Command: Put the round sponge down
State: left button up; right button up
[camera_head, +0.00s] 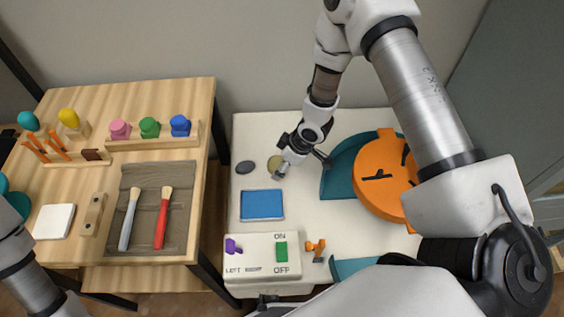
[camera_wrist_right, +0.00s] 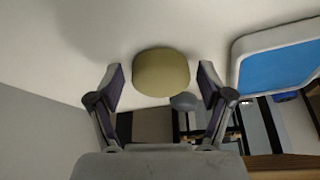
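The round sponge (camera_head: 274,163), a yellowish-olive disc, lies on the white surface near its back left, partly hidden by my right gripper in the head view. It also shows in the right wrist view (camera_wrist_right: 162,72), just ahead of and between the fingertips. My right gripper (camera_head: 284,168) is beside the sponge; its fingers (camera_wrist_right: 160,84) are spread, with a narrow gap on each side of the sponge. Only part of my left arm shows at the lower left edge; its gripper is out of view.
A dark grey oval piece (camera_head: 245,167) lies left of the sponge. A blue-topped tray (camera_head: 262,205) lies in front of it. A switch panel (camera_head: 262,258), an orange round wheel (camera_head: 384,178) and a teal basin (camera_head: 340,172) are nearby. A wooden table (camera_head: 160,95) with tools stands left.

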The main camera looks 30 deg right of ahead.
jog(key=shift+r, duration=0.5)
jog(key=v, duration=1.1)
jog(key=shift+r, duration=0.15)
jog(key=shift+s, duration=0.1)
